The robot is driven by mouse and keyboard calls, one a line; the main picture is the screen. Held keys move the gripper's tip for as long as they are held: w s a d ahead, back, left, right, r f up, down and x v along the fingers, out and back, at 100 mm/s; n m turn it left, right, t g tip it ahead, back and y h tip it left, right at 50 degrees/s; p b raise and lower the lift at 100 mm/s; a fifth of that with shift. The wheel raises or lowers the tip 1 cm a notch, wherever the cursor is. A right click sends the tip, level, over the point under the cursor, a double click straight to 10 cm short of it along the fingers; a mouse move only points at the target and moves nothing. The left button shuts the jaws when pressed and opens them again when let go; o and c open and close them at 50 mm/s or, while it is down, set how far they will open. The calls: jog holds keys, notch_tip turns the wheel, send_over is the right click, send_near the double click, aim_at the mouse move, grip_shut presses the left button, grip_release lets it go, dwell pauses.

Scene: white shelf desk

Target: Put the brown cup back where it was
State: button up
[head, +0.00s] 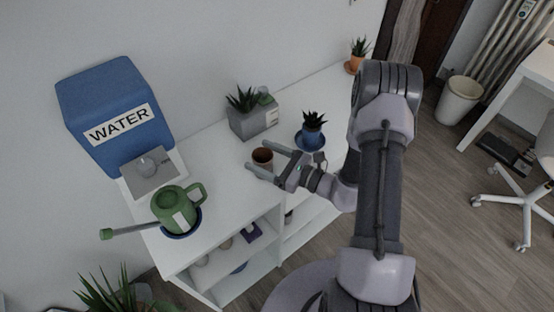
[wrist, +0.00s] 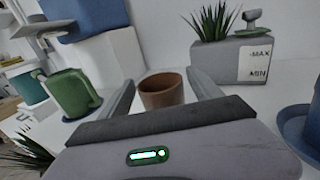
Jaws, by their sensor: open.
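The brown cup (head: 262,157) stands upright on the white shelf desk (head: 225,180), in front of the grey planter. In the wrist view the brown cup (wrist: 161,91) shows between the two fingers, with its dark inside visible. My gripper (head: 263,159) is open, with one finger on each side of the cup. In the wrist view my gripper (wrist: 163,85) has its fingers spread wider than the cup, and a gap shows at each side. The cup's lower front is partly hidden by the gripper body there.
A grey planter (head: 253,119) stands behind the cup. A small plant on a blue saucer (head: 311,140) is to the right. A green watering can (head: 178,208) and a blue water container (head: 115,110) are at the left. Bare desk lies between the can and cup.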

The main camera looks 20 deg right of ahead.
jog(key=p+v, duration=0.1)
jog(key=v, duration=0.7)
jog(key=shift+s+d+r+p, duration=0.1)
jog(key=shift+s+d+p, duration=0.2)
jog(key=shift+p, duration=0.05)
jog(key=s+a+r+n+g+h, duration=0.1)
jog(key=s+a+r+n+g, duration=1)
jog(key=a+r+n+g, duration=0.35)
jog(key=s+d+r+n+t+h, duration=0.4)
jog(key=s+r+n+t+h, duration=0.1)
jog(key=r+n+h, duration=0.3)
jog(key=shift+d+r+n+t+h, duration=0.25)
jog(key=shift+r+n+t+h, duration=0.2)
jog(key=shift+r+t, duration=0.4)
jog(key=shift+s, duration=0.15)
